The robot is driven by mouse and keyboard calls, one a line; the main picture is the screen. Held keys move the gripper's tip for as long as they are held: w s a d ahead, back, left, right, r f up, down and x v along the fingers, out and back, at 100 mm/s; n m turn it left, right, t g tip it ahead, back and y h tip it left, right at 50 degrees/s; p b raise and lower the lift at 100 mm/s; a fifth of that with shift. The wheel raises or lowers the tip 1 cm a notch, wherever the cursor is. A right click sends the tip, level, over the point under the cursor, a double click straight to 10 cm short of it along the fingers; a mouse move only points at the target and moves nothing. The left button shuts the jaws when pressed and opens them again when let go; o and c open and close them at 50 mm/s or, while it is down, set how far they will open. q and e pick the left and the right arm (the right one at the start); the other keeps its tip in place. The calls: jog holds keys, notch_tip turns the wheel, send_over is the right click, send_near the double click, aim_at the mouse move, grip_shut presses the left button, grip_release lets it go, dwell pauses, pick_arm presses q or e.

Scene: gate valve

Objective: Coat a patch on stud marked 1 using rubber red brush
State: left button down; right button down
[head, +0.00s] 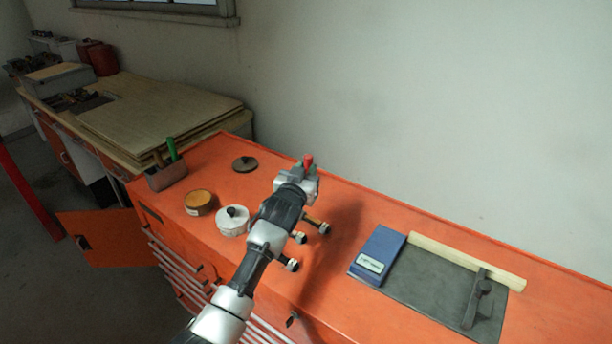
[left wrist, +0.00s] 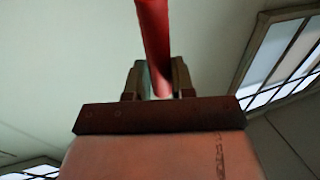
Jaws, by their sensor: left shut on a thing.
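My left gripper (head: 304,174) is above the orange cabinet top and is shut on a red brush (head: 309,160). The red handle (left wrist: 153,35) shows between the two fingers in the left wrist view. The brush's bristles cannot be made out. Three studs with pale, dark-banded ends lie below and beside my left arm: one at right (head: 323,228), one in the middle (head: 299,237) and one at front (head: 291,264). My arm partly hides them, and their marks are too small to read. My right gripper is out of view.
Left of my arm are a white lidded pot (head: 232,221), a brown-topped tin (head: 198,202), a dark round lid (head: 245,164) and a holder (head: 166,177) with a green-handled tool. At right are a blue book (head: 377,255) and a dark mat (head: 430,288) with a metal tool (head: 478,299).

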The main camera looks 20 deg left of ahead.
pick_arm(q)
jog(key=shift+w+a+r+p, duration=0.1)
jog(key=shift+r+p, duration=0.45)
jog(key=shift+r, duration=0.8)
jog(key=shift+f, duration=0.1)
